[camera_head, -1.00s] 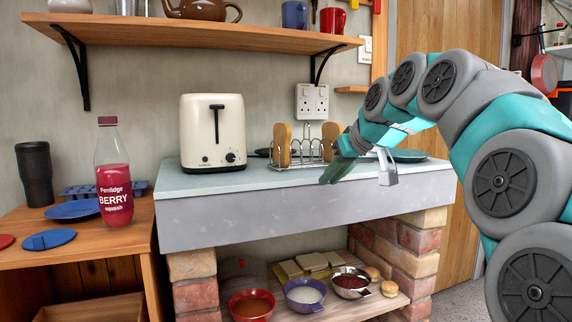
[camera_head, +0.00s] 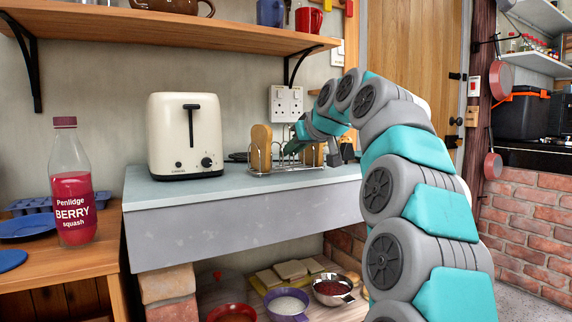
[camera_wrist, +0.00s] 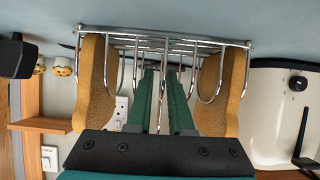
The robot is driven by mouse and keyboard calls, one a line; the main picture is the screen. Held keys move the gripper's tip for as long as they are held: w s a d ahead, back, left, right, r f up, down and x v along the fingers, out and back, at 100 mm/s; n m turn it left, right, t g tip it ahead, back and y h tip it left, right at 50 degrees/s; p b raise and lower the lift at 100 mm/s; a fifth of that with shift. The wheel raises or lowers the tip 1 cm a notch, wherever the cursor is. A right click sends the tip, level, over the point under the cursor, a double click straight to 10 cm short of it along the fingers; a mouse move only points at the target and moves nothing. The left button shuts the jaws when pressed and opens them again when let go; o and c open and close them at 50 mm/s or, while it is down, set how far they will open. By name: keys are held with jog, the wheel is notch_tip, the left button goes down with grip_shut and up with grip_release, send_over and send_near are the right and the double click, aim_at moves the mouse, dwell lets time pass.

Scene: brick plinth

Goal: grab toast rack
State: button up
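The toast rack (camera_head: 287,165) is a chrome wire frame on the grey worktop, right of the toaster. It holds a brown slice of toast (camera_head: 261,148) at its left end and another (camera_head: 312,154) at its right end. The wrist view shows the rack (camera_wrist: 165,36) upside down, with toast on both sides. My gripper (camera_head: 290,148) reaches in at the rack from the right. Its green fingers (camera_wrist: 162,75) are apart, between the two slices. A middle wire shows in the gap, with no clear contact on both sides.
A cream toaster (camera_head: 185,135) stands close left of the rack. A wooden shelf (camera_head: 170,32) hangs above, and a socket (camera_head: 286,103) is on the wall behind. A berry squash bottle (camera_head: 72,185) stands on the left table. Bowls and bread sit below the worktop (camera_head: 235,215).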

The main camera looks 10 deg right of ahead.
jog(key=shift+x, duration=2.7)
jog(key=shift+a+r, duration=0.1)
grip_shut()
